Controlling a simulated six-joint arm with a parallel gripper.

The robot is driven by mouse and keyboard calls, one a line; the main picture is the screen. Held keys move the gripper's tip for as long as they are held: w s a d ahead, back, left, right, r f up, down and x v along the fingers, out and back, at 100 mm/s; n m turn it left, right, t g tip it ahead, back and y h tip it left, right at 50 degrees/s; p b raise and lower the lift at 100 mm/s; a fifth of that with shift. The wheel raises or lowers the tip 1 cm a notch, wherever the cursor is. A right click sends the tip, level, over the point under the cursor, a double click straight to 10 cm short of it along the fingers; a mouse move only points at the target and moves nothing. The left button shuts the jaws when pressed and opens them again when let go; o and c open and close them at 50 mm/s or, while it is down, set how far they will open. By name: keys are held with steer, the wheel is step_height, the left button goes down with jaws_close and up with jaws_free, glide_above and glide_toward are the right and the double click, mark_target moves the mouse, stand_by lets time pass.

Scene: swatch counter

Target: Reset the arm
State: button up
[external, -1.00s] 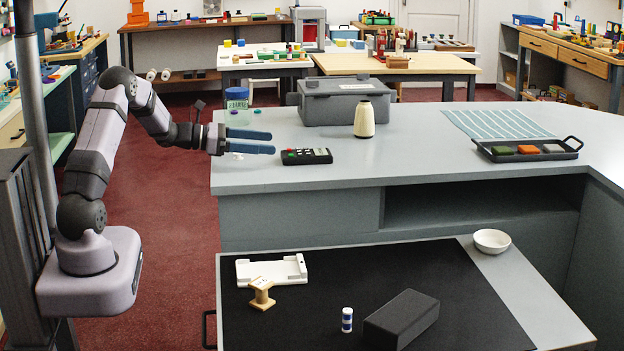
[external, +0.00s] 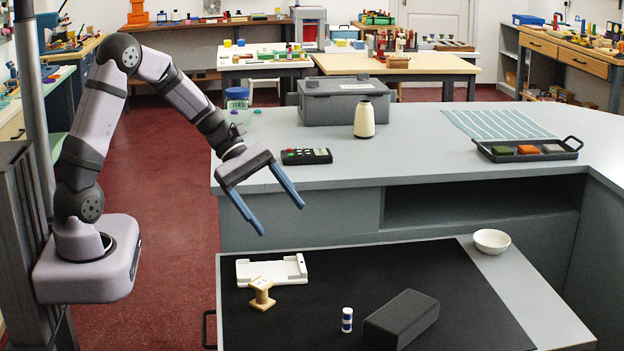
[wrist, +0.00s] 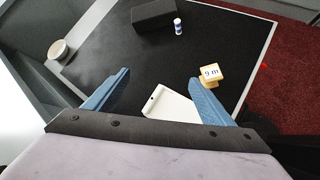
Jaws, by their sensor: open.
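My gripper (external: 282,212) has two long blue fingers, spread apart with nothing between them. In the external view it points down and to the right, in front of the grey counter and above the lower black-topped table. My arm arches up from its base at the left. In the wrist view my gripper (wrist: 160,92) shows its open fingers over the black mat, with the white tray-like holder (wrist: 170,106) partly between and beyond them.
On the black mat (external: 400,270) are a white holder (external: 272,271), wooden spool (external: 262,293), blue-white vial (external: 347,320) and dark block (external: 402,319). A white bowl (external: 491,241) stands at the right. The counter bears a black remote-like device (external: 306,156), grey case (external: 345,101) and tray (external: 528,151).

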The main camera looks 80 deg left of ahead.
steer(key=s+d+f+m+g+y+p, duration=0.1)
steer(key=s+d+m+g+y+p, duration=0.1)
steer(key=s+d+m, duration=0.4)
steer(key=s+d+f+m+g+y+p, duration=0.1)
steer(key=s+d+m+g+y, duration=0.3)
steer(key=s+m, duration=0.8)
steer(key=d+m, duration=0.2)
steer(key=m, duration=0.1)
steer(key=shift+s+m+g+y+p, duration=0.15)
steer(key=shift+m+g+y+p, duration=0.15)
steer(key=shift+m+g+p, duration=0.1)
